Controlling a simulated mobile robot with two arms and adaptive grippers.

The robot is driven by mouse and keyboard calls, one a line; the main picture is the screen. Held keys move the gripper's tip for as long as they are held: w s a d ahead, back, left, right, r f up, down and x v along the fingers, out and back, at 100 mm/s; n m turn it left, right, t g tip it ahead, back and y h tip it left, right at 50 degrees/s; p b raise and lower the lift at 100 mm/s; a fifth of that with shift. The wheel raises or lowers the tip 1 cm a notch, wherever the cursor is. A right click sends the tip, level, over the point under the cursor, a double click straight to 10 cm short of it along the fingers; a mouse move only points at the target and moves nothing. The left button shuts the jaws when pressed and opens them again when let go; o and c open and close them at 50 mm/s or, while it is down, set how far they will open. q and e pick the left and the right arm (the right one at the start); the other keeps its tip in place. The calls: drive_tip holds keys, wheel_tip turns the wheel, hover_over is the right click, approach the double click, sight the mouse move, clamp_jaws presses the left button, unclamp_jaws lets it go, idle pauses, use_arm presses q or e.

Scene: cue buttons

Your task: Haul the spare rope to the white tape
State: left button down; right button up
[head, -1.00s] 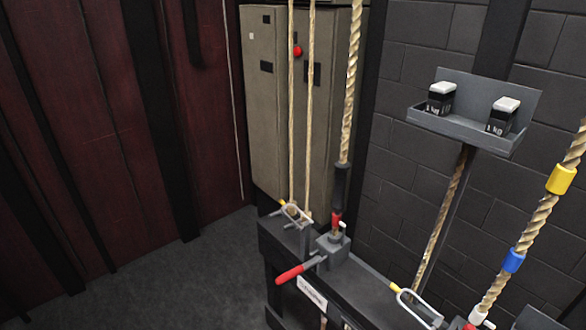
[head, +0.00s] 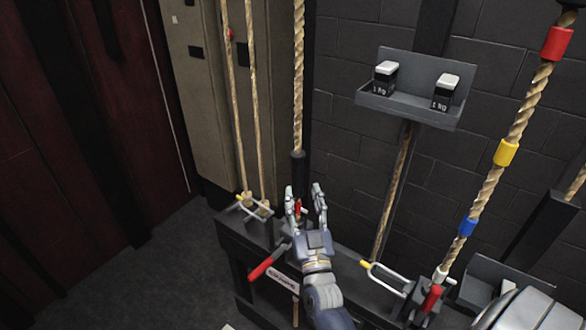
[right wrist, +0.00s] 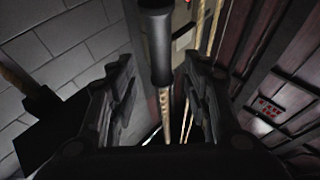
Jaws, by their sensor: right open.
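A thick rope (head: 298,80) hangs left of centre in the head view, with a black sleeve (head: 298,170) at its lower end. Another thick rope (head: 485,190) at right carries red (head: 557,43), yellow (head: 507,152), blue (head: 467,227) and white tape (head: 440,275), the white lowest. I cannot tell which rope is the spare one. My right gripper (head: 304,195) is open with its fingers up, in front of the sleeved rope. In the right wrist view the black sleeve (right wrist: 155,45) shows between or just beyond the open fingers. My left gripper is out of view.
A dark rail holds a red-handled lever (head: 262,268), another red handle (head: 432,298) and wire loops (head: 385,277). Two thin ropes (head: 245,110) hang at left before a beige cabinet (head: 200,90). A shelf (head: 410,105) holds two small weights. Floor at lower left is clear.

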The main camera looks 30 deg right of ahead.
sight(299, 176)
drive_tip(key=p+x, duration=0.1)
drive_tip(key=x, duration=0.7)
drive_tip(key=shift+w+f, duration=0.1)
drive_tip(key=shift+c, duration=0.2)
clamp_jaws()
